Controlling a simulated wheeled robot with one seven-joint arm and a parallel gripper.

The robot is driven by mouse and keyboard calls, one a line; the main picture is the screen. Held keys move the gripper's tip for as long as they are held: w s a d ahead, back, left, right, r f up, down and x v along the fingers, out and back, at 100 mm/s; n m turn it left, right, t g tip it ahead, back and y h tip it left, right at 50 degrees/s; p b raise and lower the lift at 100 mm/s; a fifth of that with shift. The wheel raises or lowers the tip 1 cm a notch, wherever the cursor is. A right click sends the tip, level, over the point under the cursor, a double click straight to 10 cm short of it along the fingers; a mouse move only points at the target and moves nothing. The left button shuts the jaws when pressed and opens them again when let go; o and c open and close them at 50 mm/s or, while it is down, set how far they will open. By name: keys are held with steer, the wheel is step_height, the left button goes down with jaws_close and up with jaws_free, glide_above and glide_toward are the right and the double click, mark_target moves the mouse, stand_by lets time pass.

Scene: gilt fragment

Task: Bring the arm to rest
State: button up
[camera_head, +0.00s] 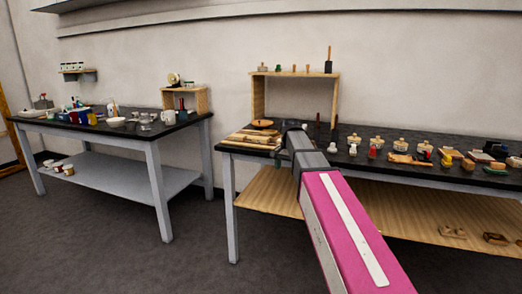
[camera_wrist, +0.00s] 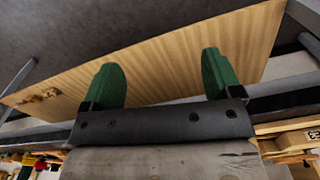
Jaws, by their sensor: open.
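My arm (camera_head: 345,222), with a pink link and a grey section beyond it, reaches forward over the front edge of the right-hand table (camera_head: 226,146). In the wrist view my gripper (camera_wrist: 161,78) shows two green fingers spread wide apart. Nothing is between them; the wooden lower shelf (camera_wrist: 170,58) shows behind the gap. In the head view the gripper is mostly hidden behind the arm, near the table's left part.
Wooden boards (camera_head: 250,139) and a small wooden plate (camera_head: 262,124) lie left of the arm. Several jars and small items stand to its right. A wooden rack (camera_head: 259,95) stands behind. Another crowded table (camera_head: 152,139) is at left, with open floor (camera_head: 120,250) in front.

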steer(key=s+d+f+n, duration=0.3)
steer(key=s+f, duration=0.8)
steer(key=f, duration=0.3)
steer(key=s+d+f+n, duration=0.2)
steer(key=s+d+f, duration=0.2)
steer(key=s+f, duration=0.6)
step_height(320, 180, down, 5)
steer(key=shift+s+d+r+n, duration=0.15)
steer(key=shift+s+d+n, duration=0.1)
steer(key=shift+s+n, duration=0.15)
